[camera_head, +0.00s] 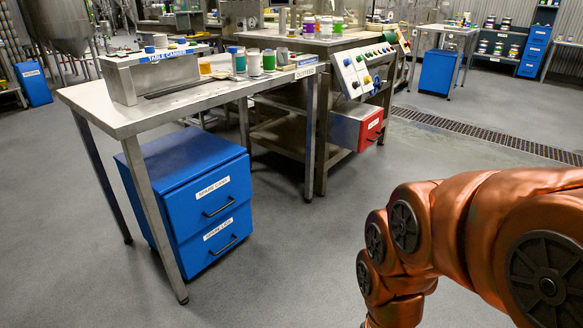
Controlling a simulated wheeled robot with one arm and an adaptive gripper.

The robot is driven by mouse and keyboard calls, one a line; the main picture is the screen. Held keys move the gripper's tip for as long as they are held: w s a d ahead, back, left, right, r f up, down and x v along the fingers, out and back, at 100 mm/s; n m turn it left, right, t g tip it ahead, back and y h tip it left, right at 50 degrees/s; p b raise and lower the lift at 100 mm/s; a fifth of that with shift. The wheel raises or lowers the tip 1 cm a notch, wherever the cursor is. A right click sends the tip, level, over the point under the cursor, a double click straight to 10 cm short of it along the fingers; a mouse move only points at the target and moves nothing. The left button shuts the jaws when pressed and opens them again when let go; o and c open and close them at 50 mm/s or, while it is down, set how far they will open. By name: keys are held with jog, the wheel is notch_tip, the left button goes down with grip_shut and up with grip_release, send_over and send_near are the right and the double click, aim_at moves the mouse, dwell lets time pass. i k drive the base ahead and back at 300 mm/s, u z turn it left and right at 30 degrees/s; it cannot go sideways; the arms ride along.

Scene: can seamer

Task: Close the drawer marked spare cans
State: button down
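A blue two-drawer cabinet (145,190) stands on the floor under the left end of a steel table. Its upper drawer (185,210) has a white label that seems to read spare cans, and a dark bar handle (219,208). The lower drawer (199,257) has a similar label, seemingly spare lids, and its own handle (221,245). The two fronts look about level with each other; I cannot tell whether the upper one stands out a little. My orange arm fills the lower right, well apart from the cabinet. My gripper is outside the picture.
The steel table (125,119) has a leg (152,215) close before the cabinet's left side. A red-fronted drawer (369,130) juts out under the machine bench. Open grey floor (300,260) lies between the cabinet and my arm. A floor grate (480,132) runs at right.

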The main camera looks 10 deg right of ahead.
aim_at(197, 203)
jog(key=u, duration=0.55)
jog(key=i, duration=0.45)
jog(key=u, duration=0.55)
jog(key=i, duration=1.55)
jog(key=z, duration=0.15)
